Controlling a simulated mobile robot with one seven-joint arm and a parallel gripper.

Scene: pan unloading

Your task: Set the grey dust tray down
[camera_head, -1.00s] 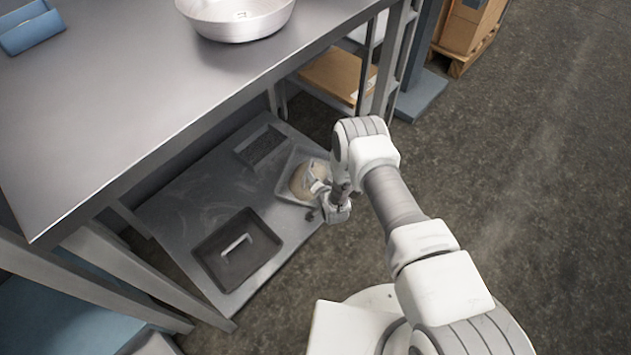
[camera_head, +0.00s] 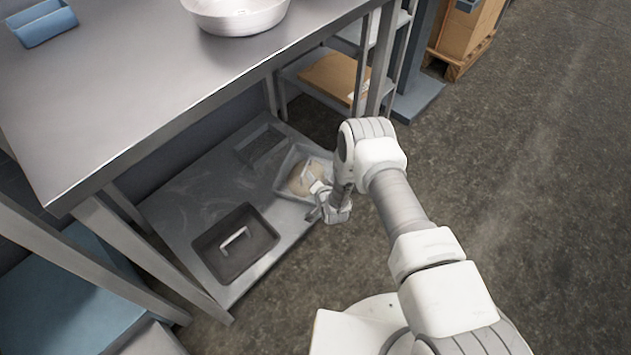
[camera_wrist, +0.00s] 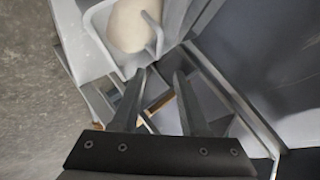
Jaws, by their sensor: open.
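The light grey tray (camera_head: 282,183), holding a rounded beige heap (camera_head: 308,178), is at the right end of the low shelf, and looks to rest on it. A pale handle (camera_head: 311,177) rises over the heap. In the wrist view the tray (camera_wrist: 97,20), heap (camera_wrist: 128,25) and handle (camera_wrist: 155,32) show at the top. My gripper (camera_head: 317,209) is at the tray's front right side. In the wrist view its two fingers (camera_wrist: 160,76) are apart, with nothing between them, and their tips are just short of the handle. The tray's far end is cut off there.
A dark tray with a light handle (camera_head: 228,258) lies on the low shelf (camera_head: 185,205), left of the grey tray. A dark slotted piece (camera_head: 262,143) lies behind. The steel tabletop (camera_head: 110,90) overhangs the shelf and carries a metal bowl (camera_head: 238,18). Open floor lies right.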

